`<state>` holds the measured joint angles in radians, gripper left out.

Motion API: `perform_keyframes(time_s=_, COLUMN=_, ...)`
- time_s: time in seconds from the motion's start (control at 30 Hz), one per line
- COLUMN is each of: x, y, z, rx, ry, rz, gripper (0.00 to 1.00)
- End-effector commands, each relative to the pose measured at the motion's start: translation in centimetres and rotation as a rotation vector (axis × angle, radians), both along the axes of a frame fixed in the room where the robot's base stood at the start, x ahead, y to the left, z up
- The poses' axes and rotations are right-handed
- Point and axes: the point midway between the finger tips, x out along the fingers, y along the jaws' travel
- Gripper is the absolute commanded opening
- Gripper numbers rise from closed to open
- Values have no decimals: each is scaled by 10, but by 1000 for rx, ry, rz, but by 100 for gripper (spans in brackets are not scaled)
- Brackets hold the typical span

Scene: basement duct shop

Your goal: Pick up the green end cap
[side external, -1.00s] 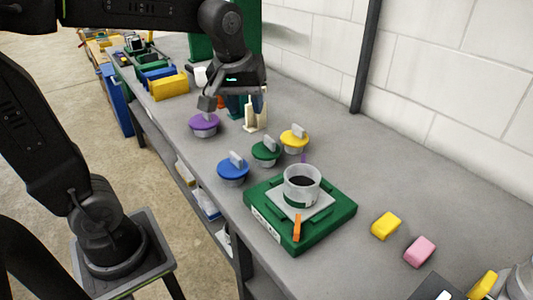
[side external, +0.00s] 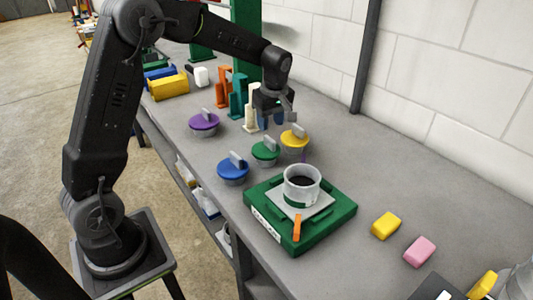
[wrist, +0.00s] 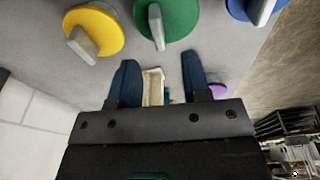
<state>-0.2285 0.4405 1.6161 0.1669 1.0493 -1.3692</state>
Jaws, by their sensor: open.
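The green end cap (side external: 262,153) has a round green top with an upright grey grip tab and sits on the bench between the blue cap (side external: 231,170) and the yellow cap (side external: 290,136). It also shows at the top of the wrist view (wrist: 184,18), beyond my fingertips. My gripper (side external: 276,119) is open and empty, above the bench just behind the green and yellow caps. Its two dark blue fingers (wrist: 160,66) are apart in the wrist view, with the green cap's tab ahead of the gap. The green cap's underside is mostly hidden.
A purple cap (side external: 204,122) sits to the left. Orange, teal and cream (side external: 253,105) upright pieces stand behind. Yellow (side external: 385,225) and pink (side external: 419,250) blocks lie right. The white wall is close behind.

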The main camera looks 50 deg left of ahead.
Motion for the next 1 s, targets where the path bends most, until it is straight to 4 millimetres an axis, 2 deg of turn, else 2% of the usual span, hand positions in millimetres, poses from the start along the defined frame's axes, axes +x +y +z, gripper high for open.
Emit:
perform_keyframes(time_s=0.1, x=0, y=2, z=-13, rx=0, ry=2, rz=0, gripper=44)
perform_keyframes(time_s=0.27, x=0, y=3, z=-23, rx=0, ry=1, rz=-1, gripper=44)
perform_keyframes(time_s=0.5, x=2, y=5, z=-57, rx=-2, ry=3, rz=-1, gripper=44)
perform_keyframes(time_s=0.6, x=2, y=6, z=-66, rx=-3, ry=0, rz=-1, gripper=44)
perform_keyframes(time_s=0.87, x=3, y=7, z=-69, rx=-3, ry=-3, rz=-2, gripper=44)
perform_keyframes(time_s=1.0, x=3, y=7, z=-69, rx=-3, ry=-2, rz=-2, gripper=32)
